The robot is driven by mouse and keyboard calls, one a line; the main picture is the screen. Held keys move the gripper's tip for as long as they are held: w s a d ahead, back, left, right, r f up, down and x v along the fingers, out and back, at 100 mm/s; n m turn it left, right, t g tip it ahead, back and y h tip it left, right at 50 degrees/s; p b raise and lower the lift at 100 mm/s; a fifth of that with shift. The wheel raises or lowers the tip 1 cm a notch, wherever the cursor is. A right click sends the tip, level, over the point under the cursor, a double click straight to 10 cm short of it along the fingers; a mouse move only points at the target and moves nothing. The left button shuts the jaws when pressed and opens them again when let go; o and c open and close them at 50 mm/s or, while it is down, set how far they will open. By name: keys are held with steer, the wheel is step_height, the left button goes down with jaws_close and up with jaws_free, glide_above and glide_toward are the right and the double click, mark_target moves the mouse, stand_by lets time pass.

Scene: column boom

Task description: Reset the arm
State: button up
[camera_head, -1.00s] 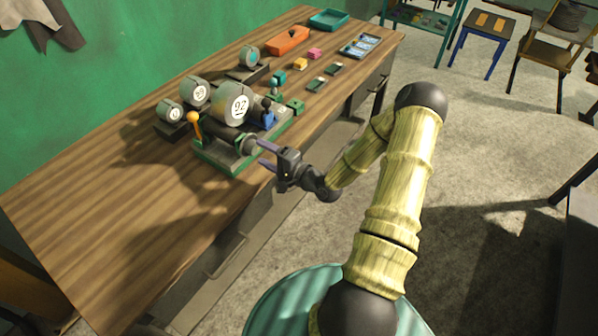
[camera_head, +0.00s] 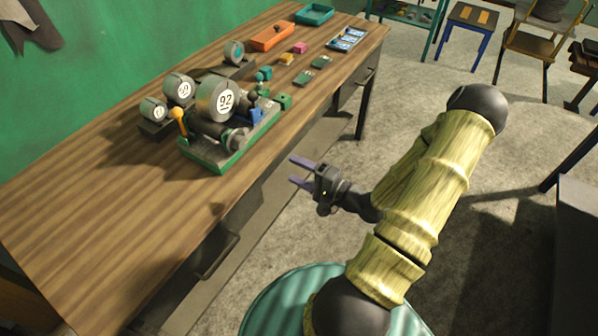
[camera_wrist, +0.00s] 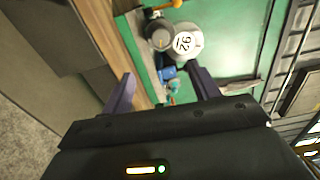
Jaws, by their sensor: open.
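My gripper (camera_head: 298,173) is open and empty. In the head view it hangs over the floor, off the front edge of the wooden bench (camera_head: 75,235), with its purple fingers toward the bench. My arm (camera_head: 430,190) is bent, its elbow out to the right. In the wrist view the two purple fingers of my gripper (camera_wrist: 163,92) stand apart with nothing between them. The green-based device (camera_head: 225,155) with a round dial marked 92 (camera_head: 219,98) stands on the bench, clear of the fingers. The dial also shows in the wrist view (camera_wrist: 184,43).
Smaller dials (camera_head: 179,88), an orange tray (camera_head: 271,37), a teal tray (camera_head: 314,14) and several small blocks lie on the bench. A blue-legged stool (camera_head: 472,18) and a chair (camera_head: 541,45) stand at the back right. The floor (camera_head: 400,95) beside the bench is clear.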

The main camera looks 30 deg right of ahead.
steer(key=shift+w, duration=0.1)
stand_by(0.3)
step_height(320, 180, down, 3)
steer(key=w+a+n+g+h, duration=0.2)
steer(key=n+g+h, duration=0.2)
steer(key=n+g, duration=0.2)
steer(key=s+a+r+n+g+h+p, duration=0.1)
steer(key=s+a+r+n+g+h, duration=0.1)
steer(key=s+a+r+n+g, duration=0.1)
steer(key=s+a+r+n+g+h+p, duration=0.1)
steer(key=s+a+r+n+g+h, duration=0.2)
steer(key=s+a+r, duration=0.3)
step_height(320, 180, up, 5)
steer(key=shift+s+f+n+g, duration=0.2)
steer(key=shift+s+n+g, duration=0.1)
steer(key=shift+s+g, duration=0.25)
steer(key=shift+c, duration=0.2)
